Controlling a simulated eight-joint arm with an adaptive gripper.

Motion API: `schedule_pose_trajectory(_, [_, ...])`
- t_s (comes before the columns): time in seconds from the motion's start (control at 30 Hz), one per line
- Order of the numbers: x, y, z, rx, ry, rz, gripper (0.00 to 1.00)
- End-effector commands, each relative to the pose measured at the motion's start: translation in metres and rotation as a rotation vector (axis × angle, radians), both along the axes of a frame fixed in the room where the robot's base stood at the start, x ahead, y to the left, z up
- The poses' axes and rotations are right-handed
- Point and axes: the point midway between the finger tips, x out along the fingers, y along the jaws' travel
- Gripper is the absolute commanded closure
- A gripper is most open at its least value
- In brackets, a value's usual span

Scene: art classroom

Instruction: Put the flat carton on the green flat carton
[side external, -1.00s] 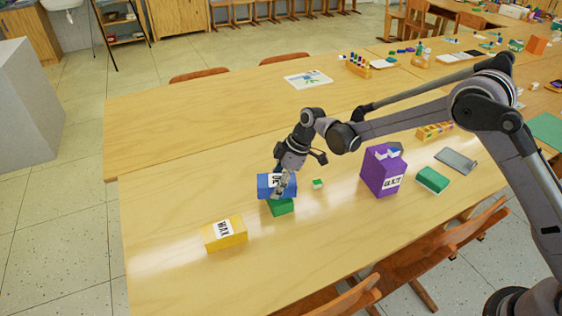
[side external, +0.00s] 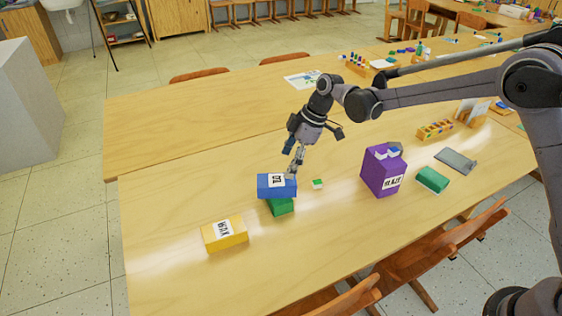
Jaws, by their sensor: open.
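A blue flat carton (side external: 268,187) with a white label lies on top of a green flat carton (side external: 281,207). The blue carton sticks out past the green one, mostly to the left, and hides most of its top. My gripper (side external: 291,174) is open, just above the right end of the blue carton. I cannot tell whether a fingertip still touches the carton.
A yellow carton (side external: 225,234) lies at front left. A small green-and-white block (side external: 317,184) lies right of the stack. A purple box (side external: 381,172), another green block (side external: 432,180) and a grey flat item (side external: 456,160) are further right. The table's (side external: 180,170) left side is clear.

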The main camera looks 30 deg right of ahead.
Motion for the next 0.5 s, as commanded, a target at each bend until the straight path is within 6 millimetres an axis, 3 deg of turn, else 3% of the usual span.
schedule_pose_trajectory(0.1, [-0.003, -0.007, 0.017, 0.001, 0.0, -0.001, 0.21])
schedule_pose_trajectory(0.37, [-0.008, -0.015, 0.036, 0.0, -0.001, -0.017, 0.21])
schedule_pose_trajectory(0.5, [-0.022, -0.028, 0.058, -0.007, -0.007, -0.1, 0.21])
